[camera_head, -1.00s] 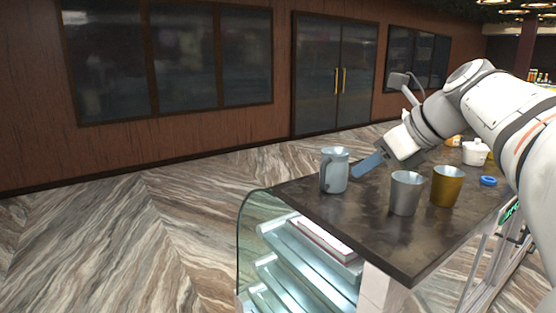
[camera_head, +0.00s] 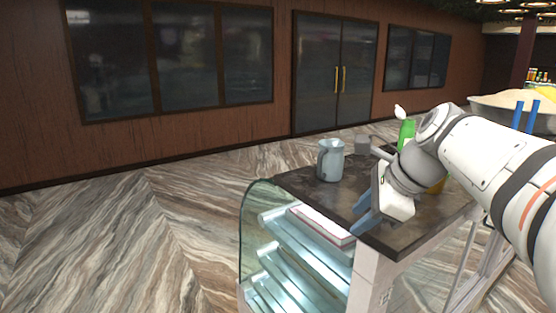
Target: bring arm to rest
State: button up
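My arm reaches in from the right edge of the head view, over the counter (camera_head: 312,188). My gripper (camera_head: 364,213) hangs at the counter's near edge, pointing down and left. Its two blue fingers show apart, with nothing seen between them. A light blue-grey jug (camera_head: 331,161) stands upright on the counter, left of and beyond the gripper, not touching it. Part of a gold cup (camera_head: 438,186) shows behind my arm; the arm hides most of it. The silver cup is not visible.
A glass-fronted display case (camera_head: 262,225) is under the counter. A green bottle (camera_head: 406,132) stands behind my arm. A wide bowl with pale contents (camera_head: 482,106) shows at the right, above my arm. The marble-patterned floor (camera_head: 130,235) at left is clear.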

jog(key=s+f+n+g+h, duration=0.1)
jog(key=s+f+n+h, duration=0.1)
jog(key=s+f+n, duration=0.4)
jog(key=s+f+n+g+h, duration=0.1)
jog(key=s+f+n+h, duration=0.1)
jog(key=s+f+n, duration=0.5)
notch_tip(320, 180, down, 6)
jog(key=n, duration=0.7)
jog(key=shift+s+r+h, duration=0.25)
jog(key=shift+s+h, duration=0.05)
